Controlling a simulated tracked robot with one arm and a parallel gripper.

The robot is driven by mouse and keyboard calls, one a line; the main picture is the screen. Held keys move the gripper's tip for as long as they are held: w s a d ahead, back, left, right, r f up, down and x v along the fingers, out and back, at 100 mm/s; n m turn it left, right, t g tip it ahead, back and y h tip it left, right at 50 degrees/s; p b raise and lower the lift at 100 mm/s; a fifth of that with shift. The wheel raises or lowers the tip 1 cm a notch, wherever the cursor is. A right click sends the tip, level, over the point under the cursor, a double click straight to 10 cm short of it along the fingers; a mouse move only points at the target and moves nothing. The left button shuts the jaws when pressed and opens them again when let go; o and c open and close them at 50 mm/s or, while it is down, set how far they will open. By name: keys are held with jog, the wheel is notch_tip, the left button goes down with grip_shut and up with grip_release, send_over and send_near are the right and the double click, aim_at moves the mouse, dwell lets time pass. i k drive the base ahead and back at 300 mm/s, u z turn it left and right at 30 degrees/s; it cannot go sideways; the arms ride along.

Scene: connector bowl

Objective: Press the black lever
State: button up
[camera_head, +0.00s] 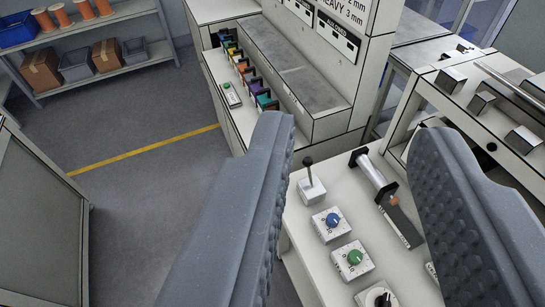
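A lever with a black knob (308,161) stands upright on a small white box (312,191), on the white panel just right of my left finger's upper part in the picture. My gripper (355,130) is open and empty, its two grey padded fingers wide apart. The fingers frame the panel, with the lever beyond them and apart from them as far as I can tell. The left finger hides the panel's left edge.
A blue dial (333,219), a green dial (354,257) and a black dial (382,299) sit below the lever. A metal cylinder device (385,195) lies to its right. Coloured connectors (250,78) line a cabinet behind. Shelves (90,50) stand far left; grey floor is clear.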

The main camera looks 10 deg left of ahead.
aim_at(308, 161)
jog(key=k, duration=0.65)
jog(key=u, duration=0.25)
jog(key=i, duration=0.35)
jog(key=u, duration=0.6)
jog(key=i, duration=1.95)
jog(key=z, duration=0.3)
